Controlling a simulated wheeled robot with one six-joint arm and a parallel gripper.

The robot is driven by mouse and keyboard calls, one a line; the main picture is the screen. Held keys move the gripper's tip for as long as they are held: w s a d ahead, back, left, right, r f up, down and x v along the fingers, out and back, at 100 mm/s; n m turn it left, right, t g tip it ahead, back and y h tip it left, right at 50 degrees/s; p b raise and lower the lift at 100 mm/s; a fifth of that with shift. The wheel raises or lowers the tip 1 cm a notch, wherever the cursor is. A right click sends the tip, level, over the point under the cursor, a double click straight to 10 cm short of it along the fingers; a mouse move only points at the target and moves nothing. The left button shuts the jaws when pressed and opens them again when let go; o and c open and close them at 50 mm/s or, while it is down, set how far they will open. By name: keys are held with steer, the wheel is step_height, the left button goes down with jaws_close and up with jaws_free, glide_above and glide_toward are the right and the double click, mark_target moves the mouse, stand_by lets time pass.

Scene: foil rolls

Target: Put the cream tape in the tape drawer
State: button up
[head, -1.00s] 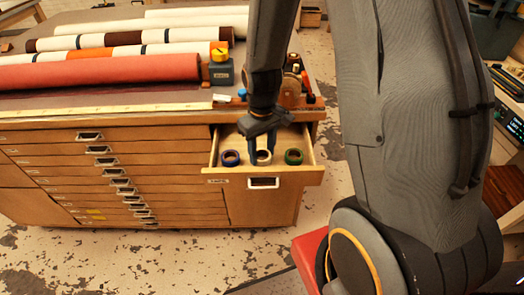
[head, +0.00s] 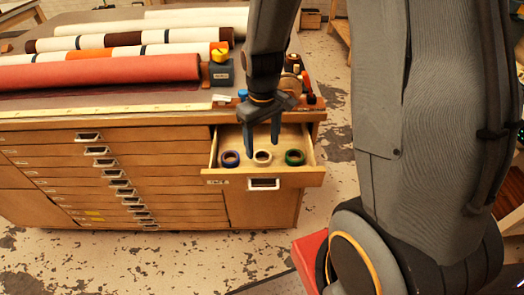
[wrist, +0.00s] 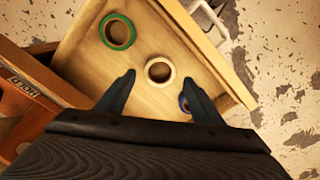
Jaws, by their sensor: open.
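The cream tape (head: 263,158) lies flat on the floor of the open tape drawer (head: 219,172), between a blue tape roll (head: 230,159) and a green tape roll (head: 294,157). My gripper (head: 263,153) is open and empty, above the drawer with its fingers pointing down. In the wrist view the cream tape (wrist: 159,70) lies ahead of the fingertips, with nothing between the fingers. The green tape (wrist: 118,31) is at upper left there, and the blue tape (wrist: 184,103) is partly hidden by the right finger.
The wooden cabinet (head: 110,180) has several shut drawers left of the open one. Long rolls, one of them red (head: 100,72), lie on its top. A yellow and dark block (head: 220,68) and small tools stand near the top's right end.

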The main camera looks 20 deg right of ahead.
step_height(320, 180, up, 8)
steer(key=b, duration=0.1)
steer(key=s+m, duration=0.1)
steer(key=s, duration=0.2)
steer(key=s+f+m, duration=0.1)
steer(key=s, duration=0.2)
steer(key=s+m+t, duration=0.1)
steer(key=s, duration=0.2)
steer(key=shift+s+f+m, duration=0.1)
steer(key=shift+f+m, duration=0.2)
steer(key=shift+f, duration=0.1)
